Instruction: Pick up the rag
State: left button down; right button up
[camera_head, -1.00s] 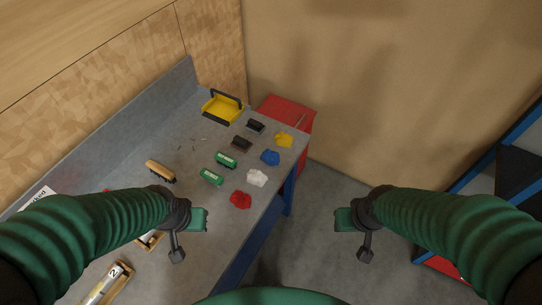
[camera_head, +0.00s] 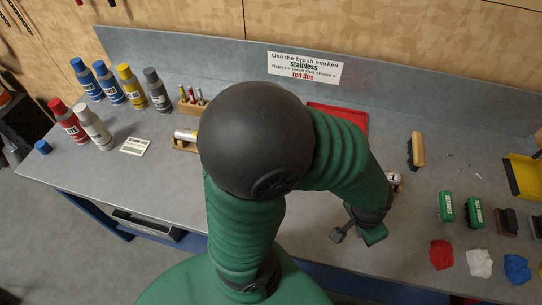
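Three crumpled cloths that look like rags lie near the bench's front edge at the right: a red rag (camera_head: 441,254), a white rag (camera_head: 479,262) and a blue rag (camera_head: 516,268). My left gripper (camera_head: 374,236) is near the front edge, left of the red rag and apart from it. Its fingers are small and seen at an angle, so I cannot tell whether it is open or shut. My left arm hides the middle of the bench. My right gripper is out of view.
Two green brushes (camera_head: 446,206), a wooden-backed brush (camera_head: 416,150) and a yellow tray (camera_head: 524,174) are at the right. Several bottles (camera_head: 104,84) stand at the left. A sign (camera_head: 305,67) and red tray (camera_head: 338,117) are at the back.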

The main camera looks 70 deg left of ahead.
aim_at(517, 270)
jog(key=u, duration=1.6)
jog(key=z, duration=1.3)
jog(key=i+l+u, duration=0.1)
jog(key=u, duration=0.35)
jog(key=l+u, duration=0.2)
jog(key=u, duration=0.2)
jog(key=l+u, duration=0.15)
jog(key=u, duration=0.3)
jog(key=l+u, duration=0.2)
jog(key=l, duration=0.4)
jog(key=l+u, duration=0.15)
jog(key=l, duration=0.5)
jog(key=l+u, duration=0.2)
jog(key=l, duration=0.4)
jog(key=k+l+u, duration=0.2)
jog(key=l, duration=0.9)
jog(key=k, duration=0.05)
